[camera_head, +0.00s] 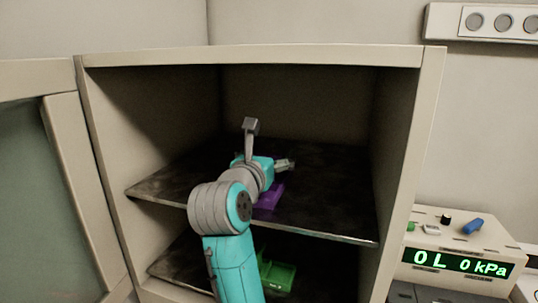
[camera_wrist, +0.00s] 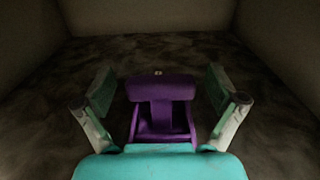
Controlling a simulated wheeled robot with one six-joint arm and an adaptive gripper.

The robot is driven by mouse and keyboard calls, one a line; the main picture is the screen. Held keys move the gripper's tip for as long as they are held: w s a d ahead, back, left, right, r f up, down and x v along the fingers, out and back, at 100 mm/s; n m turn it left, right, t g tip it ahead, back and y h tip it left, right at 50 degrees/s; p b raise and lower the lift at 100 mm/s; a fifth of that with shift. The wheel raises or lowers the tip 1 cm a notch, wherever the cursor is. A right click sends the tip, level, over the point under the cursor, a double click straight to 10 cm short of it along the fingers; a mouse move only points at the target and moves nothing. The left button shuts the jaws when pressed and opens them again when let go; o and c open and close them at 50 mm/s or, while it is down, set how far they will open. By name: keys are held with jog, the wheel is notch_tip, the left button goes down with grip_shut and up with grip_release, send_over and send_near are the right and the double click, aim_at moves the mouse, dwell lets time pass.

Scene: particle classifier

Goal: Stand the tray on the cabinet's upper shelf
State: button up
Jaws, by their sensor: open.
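A purple tray (camera_head: 270,197) rests on the cabinet's upper shelf (camera_head: 335,205), partly hidden behind my arm in the head view. In the wrist view the purple tray (camera_wrist: 162,88) lies between the two fingers of my gripper (camera_wrist: 161,90), with a visible gap on each side. My gripper (camera_head: 268,146) is inside the upper compartment of the cabinet (camera_head: 255,57), spread open and holding nothing. The bare dark shelf (camera_wrist: 60,75) shows around the tray.
A green tray (camera_head: 278,276) sits on the lower shelf, partly behind my arm. The cabinet door (camera_head: 72,150) stands open at the left. A device with a green-lit display (camera_head: 460,262) stands to the right of the cabinet. The upper shelf has free room on both sides.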

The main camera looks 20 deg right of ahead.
jog(key=v, duration=1.2)
jog(key=shift+r, duration=0.1)
